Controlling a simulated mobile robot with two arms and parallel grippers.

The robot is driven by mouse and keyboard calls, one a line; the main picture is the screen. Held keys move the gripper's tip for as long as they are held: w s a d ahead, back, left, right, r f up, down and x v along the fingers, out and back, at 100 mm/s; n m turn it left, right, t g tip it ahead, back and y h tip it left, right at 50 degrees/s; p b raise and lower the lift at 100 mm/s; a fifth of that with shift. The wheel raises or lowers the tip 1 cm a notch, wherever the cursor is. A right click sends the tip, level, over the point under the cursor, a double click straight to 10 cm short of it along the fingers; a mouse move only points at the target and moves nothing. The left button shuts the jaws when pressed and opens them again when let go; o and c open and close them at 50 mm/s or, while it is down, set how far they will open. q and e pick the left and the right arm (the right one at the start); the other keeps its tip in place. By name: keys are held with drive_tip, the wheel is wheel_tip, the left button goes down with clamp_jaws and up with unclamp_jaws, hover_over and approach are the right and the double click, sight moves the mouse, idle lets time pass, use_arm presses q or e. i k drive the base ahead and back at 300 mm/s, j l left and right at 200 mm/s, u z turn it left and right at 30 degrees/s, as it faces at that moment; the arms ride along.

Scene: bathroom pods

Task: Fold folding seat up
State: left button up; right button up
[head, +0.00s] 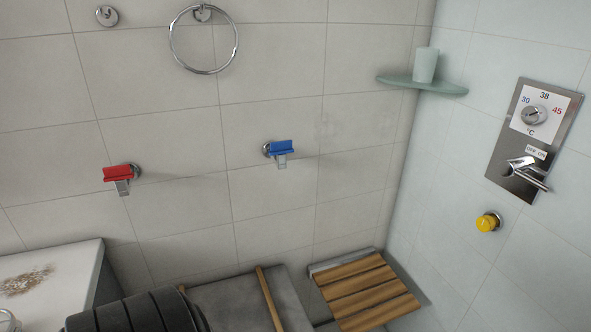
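The folding seat (366,291), with light wooden slats and a grey edge along its back, is at the bottom right of the head view, low in the corner between the two tiled walls. Its slatted face is turned up and it looks folded down, lying out from the wall. Its near end is close to the bottom of the picture. Neither of my grippers shows. A dark ribbed part at the bottom left looks like a piece of my own arm, and no fingers are visible on it.
Left of the seat is a grey surface (238,297) with a thin wooden strip (269,299). A white counter (50,272) stands at the left. A red tap (122,175), blue tap (281,149), glass shelf (424,86), mixer panel (534,140) and yellow knob (488,222) stick out from the walls.

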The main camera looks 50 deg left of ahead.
sight(363, 323)
drive_tip(key=u, duration=1.3)
